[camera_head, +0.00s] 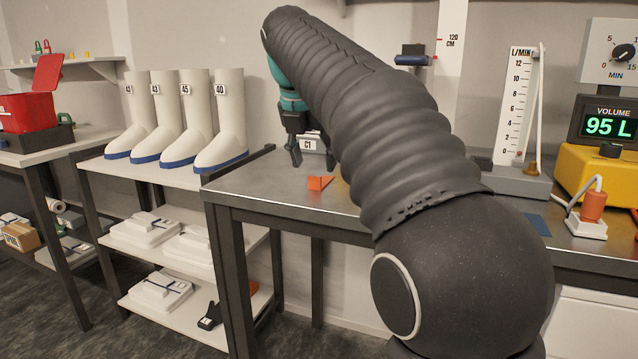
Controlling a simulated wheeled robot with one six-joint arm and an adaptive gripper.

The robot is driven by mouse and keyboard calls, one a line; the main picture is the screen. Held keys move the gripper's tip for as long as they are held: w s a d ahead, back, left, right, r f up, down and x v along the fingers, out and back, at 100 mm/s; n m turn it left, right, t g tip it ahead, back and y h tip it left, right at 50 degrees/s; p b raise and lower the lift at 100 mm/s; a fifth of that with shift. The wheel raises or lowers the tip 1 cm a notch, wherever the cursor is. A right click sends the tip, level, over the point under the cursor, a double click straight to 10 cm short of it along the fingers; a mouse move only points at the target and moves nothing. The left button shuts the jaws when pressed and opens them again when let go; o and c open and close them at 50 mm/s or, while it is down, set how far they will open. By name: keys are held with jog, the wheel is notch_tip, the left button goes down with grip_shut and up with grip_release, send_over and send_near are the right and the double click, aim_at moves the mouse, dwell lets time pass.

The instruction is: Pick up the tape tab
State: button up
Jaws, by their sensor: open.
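A small orange angular piece (317,183) lies on the grey metal bench top, left of my arm. It may be the tape tab, but I cannot tell for certain from its shape. My gripper (313,162) points down above the bench, a little behind and above the orange piece in the picture. Its fingers are apart with nothing seen between them. My arm hides much of the bench's middle. A flat blue patch (537,224) lies at the bench's right part.
A block marked C1 (309,143) stands behind my gripper. White boots (218,125) stand on a rack at left. A flow gauge (516,100), a yellow unit (590,172) and an orange plug (593,205) occupy the bench's right side. Bench space around the orange piece is clear.

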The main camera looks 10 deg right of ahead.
aim_at(314, 178)
jog(key=shift+w+a+x, duration=0.1)
jog(key=shift+a+x, duration=0.05)
jog(key=shift+x, duration=1.15)
jog(key=shift+w+a+x, duration=0.1)
jog(key=shift+a+x, duration=0.05)
jog(key=shift+x, duration=1.1)
jog(key=c, duration=0.8)
